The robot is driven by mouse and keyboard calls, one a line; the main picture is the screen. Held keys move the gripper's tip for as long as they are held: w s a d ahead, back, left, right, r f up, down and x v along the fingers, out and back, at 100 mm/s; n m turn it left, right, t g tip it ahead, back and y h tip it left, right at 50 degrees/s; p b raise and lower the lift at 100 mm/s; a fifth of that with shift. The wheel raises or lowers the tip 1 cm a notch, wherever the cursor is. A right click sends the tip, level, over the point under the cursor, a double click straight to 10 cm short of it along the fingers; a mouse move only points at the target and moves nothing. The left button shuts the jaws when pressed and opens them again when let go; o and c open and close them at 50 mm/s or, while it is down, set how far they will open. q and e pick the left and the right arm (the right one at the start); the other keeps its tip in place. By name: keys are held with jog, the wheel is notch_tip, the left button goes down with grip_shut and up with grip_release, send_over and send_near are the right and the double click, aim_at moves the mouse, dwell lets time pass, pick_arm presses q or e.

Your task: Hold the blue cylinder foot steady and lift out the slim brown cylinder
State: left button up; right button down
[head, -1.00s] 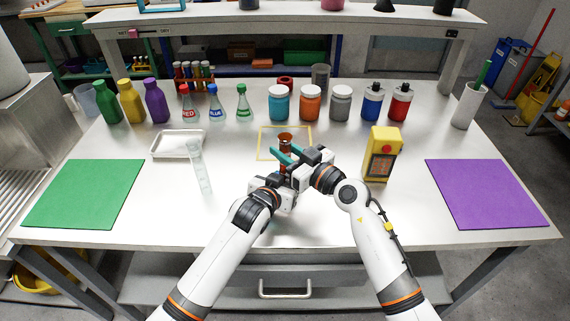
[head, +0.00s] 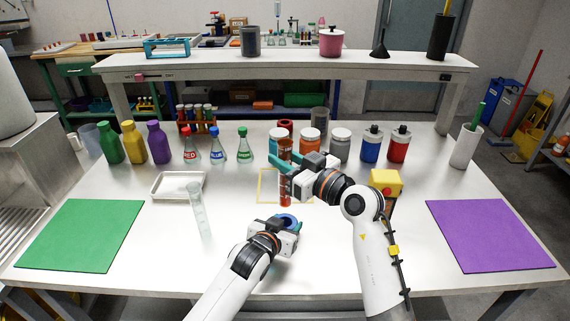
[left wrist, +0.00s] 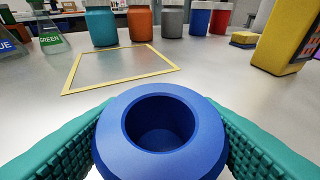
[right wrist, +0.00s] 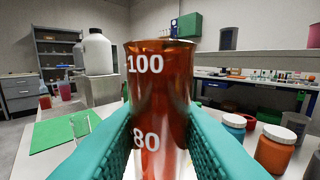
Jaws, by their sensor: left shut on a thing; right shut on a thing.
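The slim brown cylinder (head: 285,185) is upright, held above the table in my right gripper (head: 287,163). In the right wrist view the brown cylinder (right wrist: 160,105) shows white marks 100 and 80, with the teal fingers closed on both sides. The blue cylinder foot (head: 288,221) is in my left gripper (head: 284,222), low over the table. In the left wrist view the blue foot (left wrist: 160,135) has an open, empty round hole, with teal fingers pressed on its sides. The brown cylinder is apart from the foot, above and behind it.
A yellow square outline (left wrist: 120,68) lies bare on the table behind the foot. A white tray (head: 178,198) and clear cylinder (head: 199,212) stand left, and a yellow device (head: 386,181) right. Green (head: 80,235) and purple (head: 490,235) mats flank them. Bottles and jars line the back.

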pick_arm(q)
jog(key=o, duration=1)
jog(key=shift+o, duration=0.2)
